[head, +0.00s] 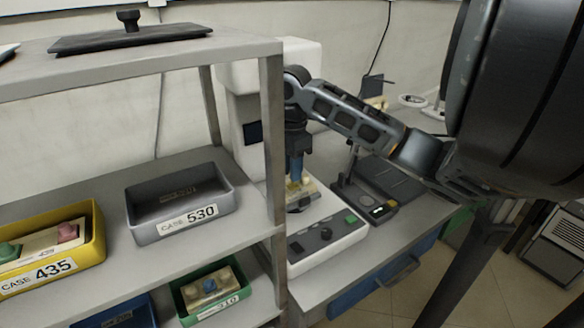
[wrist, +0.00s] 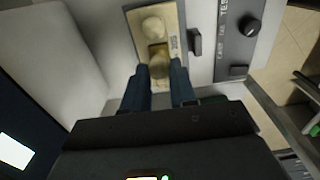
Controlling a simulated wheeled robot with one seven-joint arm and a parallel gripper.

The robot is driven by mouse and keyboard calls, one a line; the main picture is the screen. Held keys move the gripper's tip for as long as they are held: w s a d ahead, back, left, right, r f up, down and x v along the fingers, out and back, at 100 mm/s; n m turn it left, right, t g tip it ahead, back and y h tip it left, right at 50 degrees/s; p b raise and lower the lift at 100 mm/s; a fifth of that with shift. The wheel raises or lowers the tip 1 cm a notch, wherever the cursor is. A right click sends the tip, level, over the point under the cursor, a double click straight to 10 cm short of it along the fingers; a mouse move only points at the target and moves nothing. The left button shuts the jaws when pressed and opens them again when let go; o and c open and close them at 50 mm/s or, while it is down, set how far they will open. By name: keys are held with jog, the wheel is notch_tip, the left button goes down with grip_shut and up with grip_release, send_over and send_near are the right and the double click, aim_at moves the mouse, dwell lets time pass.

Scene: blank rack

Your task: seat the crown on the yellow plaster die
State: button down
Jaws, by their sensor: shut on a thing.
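In the wrist view the fingers (wrist: 160,78) are shut on a small tan rounded piece (wrist: 160,68), which looks like the crown. Below it is a cream model plate (wrist: 138,27) with a printed label, which also shows in the head view (head: 308,186). On the plate are a pale round stump (wrist: 153,25) and a yellowish block (wrist: 157,48), seemingly the yellow die, just beyond the held piece. I cannot tell whether piece and die touch.
The white machine (head: 335,240) has a dark knob and buttons. A grey shelf rack stands left, with an empty grey tray (head: 140,222) marked 530, a yellow tray (head: 99,240) marked 435 and a green tray (head: 243,290). A dark device (head: 380,209) stands right of the machine.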

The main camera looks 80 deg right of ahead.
jog(key=shift+f+b, duration=1)
jog(key=shift+f, duration=0.25)
jog(key=c, duration=0.8)
grip_release()
jog(key=shift+r, duration=0.1)
notch_tip(320, 180, up, 8)
jog(key=shift+f, duration=0.15)
jog(key=shift+s, duration=0.15)
